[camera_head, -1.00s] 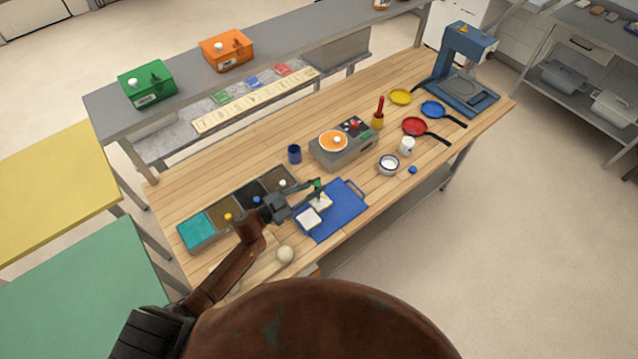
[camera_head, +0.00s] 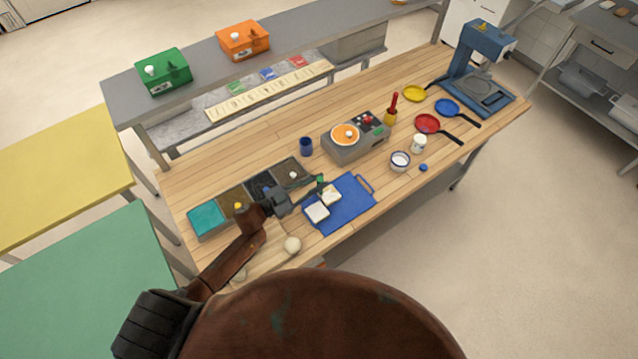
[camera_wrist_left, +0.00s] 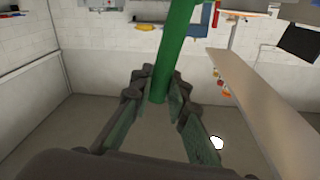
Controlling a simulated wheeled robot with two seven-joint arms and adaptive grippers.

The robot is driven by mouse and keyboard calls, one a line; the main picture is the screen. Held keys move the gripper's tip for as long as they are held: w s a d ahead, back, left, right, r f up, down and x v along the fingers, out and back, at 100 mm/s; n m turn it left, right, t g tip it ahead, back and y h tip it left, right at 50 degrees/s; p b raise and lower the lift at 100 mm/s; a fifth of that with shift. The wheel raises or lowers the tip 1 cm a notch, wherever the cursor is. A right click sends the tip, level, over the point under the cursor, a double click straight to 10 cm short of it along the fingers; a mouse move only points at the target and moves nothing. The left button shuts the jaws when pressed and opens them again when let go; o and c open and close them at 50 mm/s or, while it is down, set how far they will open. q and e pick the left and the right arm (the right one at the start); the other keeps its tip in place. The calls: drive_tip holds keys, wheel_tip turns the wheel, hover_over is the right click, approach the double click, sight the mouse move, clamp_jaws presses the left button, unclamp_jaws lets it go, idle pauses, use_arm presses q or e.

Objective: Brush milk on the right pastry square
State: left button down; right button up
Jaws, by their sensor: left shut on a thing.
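The right pastry square (camera_head: 332,191) is pale and lies on the blue board (camera_head: 352,204). The left pastry square (camera_head: 317,212) lies beside it, lower left. My left gripper (camera_head: 314,187) is over the board's left side, close to the right pastry square and partly covering it. It is shut on a green handle, apparently the brush (camera_wrist_left: 177,45), seen in the left wrist view between the fingers (camera_wrist_left: 165,92). The bristles cannot be made out, nor whether they touch the pastry. A white bowl with a dark rim (camera_head: 400,162) stands right of the board. My right gripper is out of view.
A row of bins (camera_head: 207,220) stands left of the board. A blue cup (camera_head: 306,146) and a grey appliance (camera_head: 345,152) stand behind it. A white mug (camera_head: 418,144), pans (camera_head: 428,123) and a pale ball (camera_head: 292,245) are also on the wooden table.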

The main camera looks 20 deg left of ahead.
use_arm(q)
drive_tip(key=shift+w+a+f, duration=0.1)
drive_tip(key=shift+w+a, duration=0.1)
drive_tip(key=x, duration=0.5)
drive_tip(key=shift+w+b, duration=0.15)
drive_tip(key=shift+b, duration=0.15)
idle(0.5)
drive_tip(key=shift+a, duration=0.1)
drive_tip(key=shift+w+a, duration=0.2)
drive_tip(key=shift+a, duration=0.15)
